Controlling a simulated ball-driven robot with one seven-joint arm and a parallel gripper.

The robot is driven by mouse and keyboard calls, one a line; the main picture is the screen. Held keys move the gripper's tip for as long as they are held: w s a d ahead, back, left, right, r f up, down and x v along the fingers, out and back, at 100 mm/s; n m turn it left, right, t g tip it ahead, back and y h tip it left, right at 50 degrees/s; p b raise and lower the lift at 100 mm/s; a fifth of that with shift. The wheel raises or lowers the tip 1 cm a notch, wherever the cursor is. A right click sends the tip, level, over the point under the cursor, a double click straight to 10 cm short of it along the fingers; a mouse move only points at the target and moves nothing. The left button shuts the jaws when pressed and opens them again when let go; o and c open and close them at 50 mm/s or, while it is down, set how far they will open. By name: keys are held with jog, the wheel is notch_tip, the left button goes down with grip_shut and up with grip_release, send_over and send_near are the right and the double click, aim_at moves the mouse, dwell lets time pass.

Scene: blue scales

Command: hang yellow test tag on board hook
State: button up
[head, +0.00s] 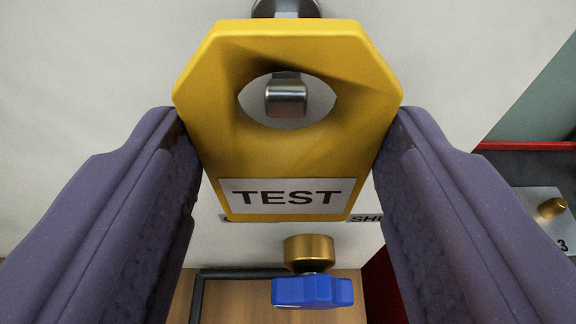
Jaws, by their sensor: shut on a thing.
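The yellow test tag (290,165) has a white TEST label and an eye-shaped hole near its top. It fills the upper middle of the head view. My gripper (288,150) is shut on the tag, with one dark purple finger on each side edge. The silver board hook (287,98) shows through the hole, and more of its metal appears above the tag's top edge. I cannot tell whether the hook's tip passes through the hole or stays behind it. The pale board (90,60) lies behind the tag, with lettering mostly hidden by it.
Below the tag are a brass fitting (309,250) and a blue knob or handle (312,291). A dark frame edge (240,272) borders a wooden surface at the bottom. At the right are a red strip (525,146) and a grey plate with a brass peg (551,207).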

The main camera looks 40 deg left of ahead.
jog(key=o, duration=1.1)
jog(key=p+v, duration=0.2)
jog(key=v, duration=0.6)
jog(key=w+d+r+t+h+b, duration=0.2)
jog(key=w+d+r+h, duration=0.3)
jog(key=w, duration=0.3)
notch_tip(320, 180, up, 16)
jog(key=w+m+t+h+b, duration=0.2)
jog(key=m+t+h+b, duration=0.1)
jog(key=m+h+b, duration=0.15)
jog(key=s+a+r+m+b, duration=0.1)
jog(key=s+a+r, duration=0.3)
jog(key=s+r, duration=0.3)
jog(key=s+a+r+m+g+b, duration=0.1)
jog(key=s+a+r, duration=0.3)
jog(key=r, duration=0.5)
jog(key=s+y, duration=0.1)
jog(key=s, duration=0.1)
jog(key=shift+s+a+r+m, duration=0.3)
jog(key=shift+s+a+m, duration=0.05)
jog(key=shift+s, duration=0.05)
